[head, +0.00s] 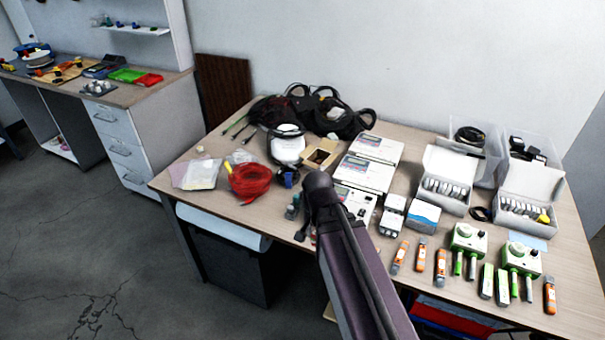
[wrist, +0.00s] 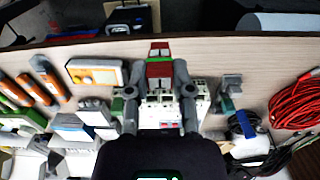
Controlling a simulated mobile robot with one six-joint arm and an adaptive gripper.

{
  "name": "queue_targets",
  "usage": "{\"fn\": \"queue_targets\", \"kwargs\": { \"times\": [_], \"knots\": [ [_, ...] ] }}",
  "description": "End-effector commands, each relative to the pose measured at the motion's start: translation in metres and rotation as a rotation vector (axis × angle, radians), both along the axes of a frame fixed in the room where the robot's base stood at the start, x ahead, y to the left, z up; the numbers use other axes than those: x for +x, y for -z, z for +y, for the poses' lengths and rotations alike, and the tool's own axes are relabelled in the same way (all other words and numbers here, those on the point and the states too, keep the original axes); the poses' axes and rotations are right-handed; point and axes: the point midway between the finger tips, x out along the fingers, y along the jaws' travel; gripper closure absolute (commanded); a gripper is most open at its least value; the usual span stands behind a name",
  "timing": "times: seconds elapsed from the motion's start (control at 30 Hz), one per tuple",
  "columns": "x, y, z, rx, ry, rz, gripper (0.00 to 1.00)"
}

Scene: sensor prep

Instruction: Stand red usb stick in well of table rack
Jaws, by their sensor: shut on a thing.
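In the wrist view my gripper (wrist: 159,73) is shut on the red USB stick (wrist: 158,68), which shows as a red block with grey and red parts between the fingertips. The stick is over the table's edge side, and its height above the top cannot be told. In the head view my arm hides the gripper and the stick. I cannot pick out the table rack for certain. A pale slotted piece (wrist: 170,98) shows partly behind the fingers in the wrist view, and the gripper body covers its lower part.
The table (head: 440,295) is crowded. A red cable coil (head: 249,184) lies left. A tan open box (head: 320,153) and white instruments (head: 375,150) stand behind. Bare wood shows along the front edge.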

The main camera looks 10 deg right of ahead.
Motion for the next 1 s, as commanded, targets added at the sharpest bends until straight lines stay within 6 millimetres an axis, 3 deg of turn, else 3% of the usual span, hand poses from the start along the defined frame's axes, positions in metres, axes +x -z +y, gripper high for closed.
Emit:
{"fn": "queue_targets", "kwargs": {
  "times": [0.27, 0.5, 0.7, 0.83, 1.0],
  "knots": [
    [0.080, 0.002, -0.003, 0.000, 0.002, 0.000, 0.95],
    [0.173, 0.005, -0.008, -0.001, 0.003, 0.001, 0.95],
    [0.238, 0.007, -0.013, -0.001, 0.003, 0.001, 0.95],
    [0.263, 0.008, -0.015, -0.001, 0.003, 0.001, 0.95],
    [0.277, 0.008, -0.017, -0.001, 0.003, 0.001, 0.95]
  ]
}}
